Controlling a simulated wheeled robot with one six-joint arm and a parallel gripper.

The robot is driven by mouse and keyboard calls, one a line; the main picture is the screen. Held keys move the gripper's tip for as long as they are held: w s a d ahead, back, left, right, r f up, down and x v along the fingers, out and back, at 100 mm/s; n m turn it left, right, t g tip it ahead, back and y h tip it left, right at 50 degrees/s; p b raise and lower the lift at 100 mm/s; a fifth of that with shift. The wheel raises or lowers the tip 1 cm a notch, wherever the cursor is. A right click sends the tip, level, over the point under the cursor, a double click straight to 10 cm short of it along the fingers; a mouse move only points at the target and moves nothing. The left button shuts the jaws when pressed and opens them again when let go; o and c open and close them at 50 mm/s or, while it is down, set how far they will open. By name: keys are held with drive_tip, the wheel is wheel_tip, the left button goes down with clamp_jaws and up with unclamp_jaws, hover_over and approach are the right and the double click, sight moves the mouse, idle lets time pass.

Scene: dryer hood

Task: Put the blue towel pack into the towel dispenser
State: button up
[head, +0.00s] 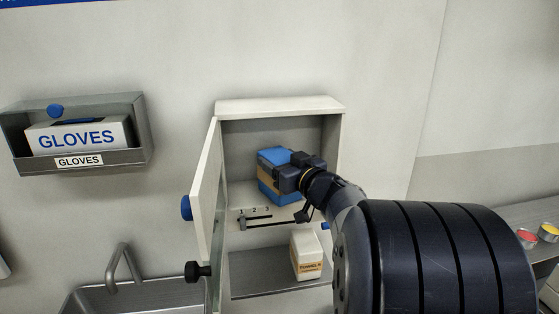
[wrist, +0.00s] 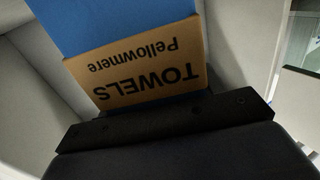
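The blue towel pack (head: 268,158) is inside the upper part of the open towel dispenser (head: 280,106). It has a tan band, which reads "TOWELS Pellowmere" upside down in the wrist view (wrist: 140,72). My gripper (head: 292,172) is at the pack's right side, inside the opening, and appears shut on it. A dark bar of the gripper (wrist: 165,122) lies across the near edge of the pack in the wrist view. The fingertips are hidden, and I cannot tell whether the pack touches the shelf beneath.
The dispenser door (head: 206,185) with its blue knob (head: 186,208) stands open to the left. A slider marked 1 2 3 (head: 254,213) is below the pack. A white TOWELS pack (head: 306,255) stands on the lower shelf (head: 262,280). A GLOVES holder (head: 145,130) hangs left; a sink (head: 90,298) is below.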

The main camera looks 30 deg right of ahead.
drive_tip(key=o, duration=0.5)
drive_tip(key=shift+r, duration=0.25)
drive_tip(key=s, duration=0.4)
drive_tip(key=s+d, duration=0.1)
drive_tip(key=s, duration=0.7)
drive_tip(key=shift+d+f, duration=0.1)
drive_tip(key=shift+d, duration=0.1)
